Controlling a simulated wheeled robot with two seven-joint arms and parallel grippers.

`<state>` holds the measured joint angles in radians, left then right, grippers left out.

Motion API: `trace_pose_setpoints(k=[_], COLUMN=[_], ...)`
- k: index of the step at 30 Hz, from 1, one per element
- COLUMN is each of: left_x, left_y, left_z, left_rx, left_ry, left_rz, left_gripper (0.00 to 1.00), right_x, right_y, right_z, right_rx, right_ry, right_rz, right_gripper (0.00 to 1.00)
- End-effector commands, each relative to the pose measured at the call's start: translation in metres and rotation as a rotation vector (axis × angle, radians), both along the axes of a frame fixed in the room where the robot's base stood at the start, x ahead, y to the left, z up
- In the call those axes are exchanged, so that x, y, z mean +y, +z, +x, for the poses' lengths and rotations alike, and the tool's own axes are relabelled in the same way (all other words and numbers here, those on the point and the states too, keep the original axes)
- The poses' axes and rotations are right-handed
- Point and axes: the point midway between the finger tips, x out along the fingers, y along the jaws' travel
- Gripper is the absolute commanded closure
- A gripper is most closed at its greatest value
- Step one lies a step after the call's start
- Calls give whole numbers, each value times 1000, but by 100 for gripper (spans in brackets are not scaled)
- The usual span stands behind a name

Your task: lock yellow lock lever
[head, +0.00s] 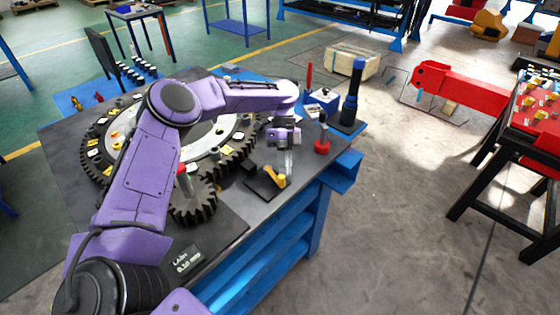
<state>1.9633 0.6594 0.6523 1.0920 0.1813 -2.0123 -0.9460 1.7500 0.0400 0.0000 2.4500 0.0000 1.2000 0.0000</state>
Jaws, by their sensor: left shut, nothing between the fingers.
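The yellow lock lever (275,177) stands on a small black base plate (257,187) near the right front edge of the dark workbench. My left arm reaches in from the left across the bench. My left gripper (289,168) points down, shut and empty, right at the lever's upper right side. I cannot tell whether its fingertips touch the lever. My right gripper is not in view.
A large black ring gear (247,150) and a small gear (193,204) lie on the bench under my arm. A red-based post (322,146) and a black cylinder with blue top (351,95) stand behind my gripper.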

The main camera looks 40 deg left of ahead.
Motion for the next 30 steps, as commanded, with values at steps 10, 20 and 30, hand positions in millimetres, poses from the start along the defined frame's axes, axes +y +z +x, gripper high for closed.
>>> trace_pose_setpoints(k=[10,20,30], left_x=[-6,3,11], left_y=[3,1,1], left_z=[-14,-31,-40], left_rx=[2,2,0], left_ry=[-329,-619,-814], left_rz=[3,1,0], left_gripper=[100,100,100], right_x=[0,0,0], right_y=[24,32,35], right_z=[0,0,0], right_rx=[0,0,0], right_ry=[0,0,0], right_rz=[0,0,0], right_gripper=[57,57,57])
